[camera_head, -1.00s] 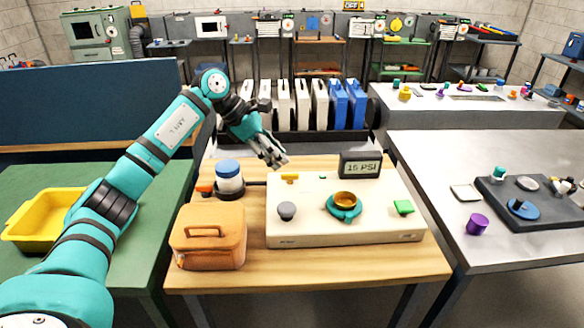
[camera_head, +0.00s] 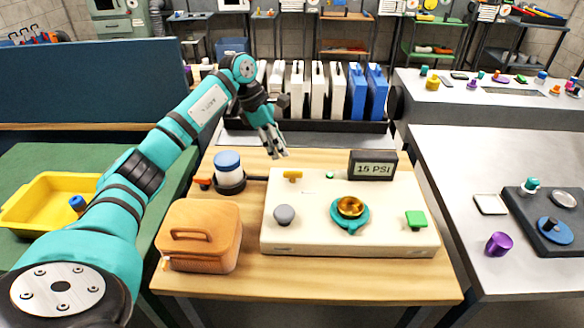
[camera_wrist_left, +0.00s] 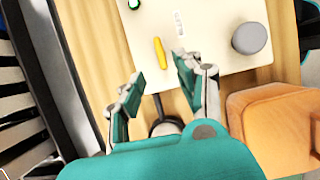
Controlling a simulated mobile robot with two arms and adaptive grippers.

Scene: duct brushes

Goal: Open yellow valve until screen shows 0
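The yellow valve (camera_head: 292,175) is a small T-shaped handle at the back left of a cream panel box (camera_head: 300,243) on the wooden table. Its crossbar lies roughly left to right in the head view. The black screen (camera_head: 374,166) at the box's back right reads 15 PSI. My left gripper (camera_head: 279,154) hangs above and behind the valve, apart from it. In the left wrist view the two fingers (camera_wrist_left: 158,70) are spread with nothing between them, and the yellow handle (camera_wrist_left: 160,53) shows just beyond their tips. My right gripper is in neither view.
The box also carries a grey knob (camera_head: 284,215), a gold-and-teal dial (camera_head: 350,208) and a green knob (camera_head: 416,219). A blue-lidded jar (camera_head: 228,165) and an orange case (camera_head: 200,236) stand left of it. Upright white and blue cases (camera_head: 357,92) stand behind.

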